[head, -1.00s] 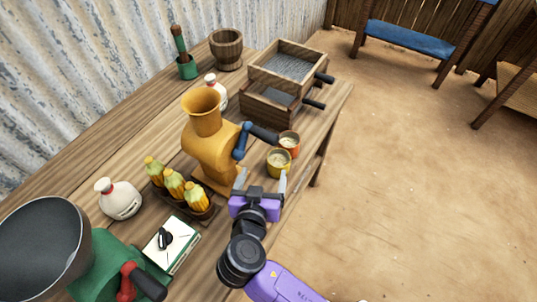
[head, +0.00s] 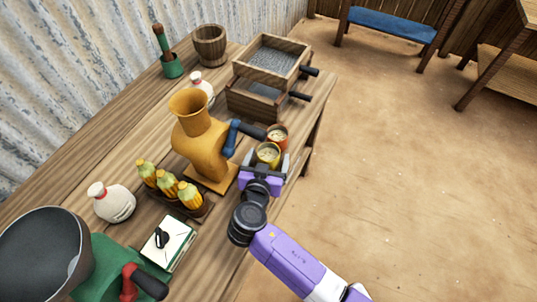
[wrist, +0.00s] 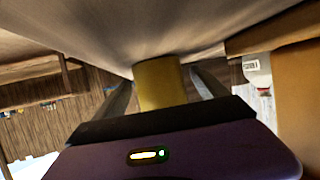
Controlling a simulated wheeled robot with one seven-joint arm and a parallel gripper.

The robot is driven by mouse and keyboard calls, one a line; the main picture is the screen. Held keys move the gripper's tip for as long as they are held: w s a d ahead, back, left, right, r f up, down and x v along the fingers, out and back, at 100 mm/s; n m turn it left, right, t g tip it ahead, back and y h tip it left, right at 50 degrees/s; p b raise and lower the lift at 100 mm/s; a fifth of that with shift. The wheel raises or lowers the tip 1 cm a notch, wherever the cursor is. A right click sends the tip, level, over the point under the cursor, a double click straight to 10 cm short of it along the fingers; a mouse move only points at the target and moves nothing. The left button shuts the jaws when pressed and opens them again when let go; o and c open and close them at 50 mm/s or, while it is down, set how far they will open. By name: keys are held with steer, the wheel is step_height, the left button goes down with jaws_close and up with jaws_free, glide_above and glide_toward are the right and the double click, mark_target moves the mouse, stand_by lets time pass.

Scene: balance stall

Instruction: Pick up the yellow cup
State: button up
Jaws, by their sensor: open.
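The yellow cup (head: 267,156) stands on the wooden table near its right edge, with pale contents showing at its top. My gripper (head: 268,164) is open, with one finger on each side of the yellow cup. In the wrist view the yellow cup (wrist: 161,84) stands between the two fingers of my gripper (wrist: 163,88). I cannot tell whether either finger touches it. The lower part of the cup is hidden behind my gripper in the head view.
An orange cup (head: 278,138) stands just behind the yellow one. A mustard-coloured mill (head: 203,145) with a blue crank (head: 233,138) is close on the left. Corn cobs (head: 168,184) stand in a holder further left. Wooden sieve boxes (head: 268,70) are behind. Open floor lies right.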

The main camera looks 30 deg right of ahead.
steer(key=shift+d, duration=0.1)
steer(key=shift+c, duration=0.2)
steer(key=c, duration=1.4)
steer(key=shift+c, duration=0.5)
steer(key=shift+r, duration=0.1)
